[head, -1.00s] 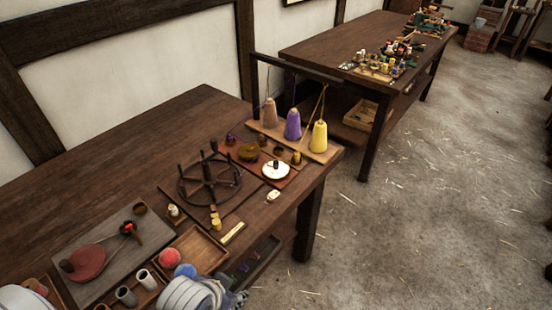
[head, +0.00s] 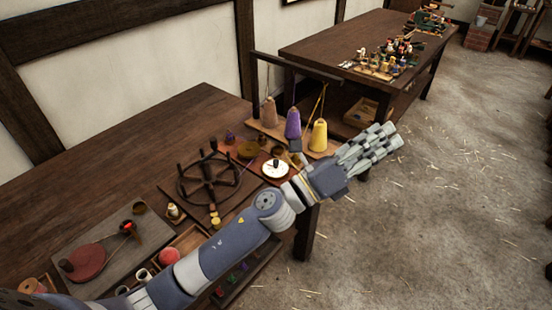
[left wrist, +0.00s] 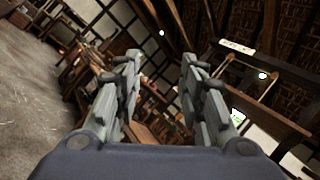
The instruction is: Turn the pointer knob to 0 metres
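A white round dial (head: 270,171) with a small dark knob (head: 276,163) on top sits on a reddish board near the right end of the near bench. Its scale marks are too small to read. My left gripper (head: 390,136) is to the right of the dial, past the bench end, apart from it. The left wrist view shows its two fingers spread with nothing between them (left wrist: 160,70), so it is open. My left forearm passes just in front of the dial and hides part of the bench front. My right gripper does not show.
A dark spoked wheel (head: 209,181) stands left of the dial. Yarn cones, brown, purple (head: 293,124) and yellow (head: 318,136), stand behind it. A red ball (head: 169,256) and cups lie at the front. A second bench (head: 325,50) stands beyond; floor at right is free.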

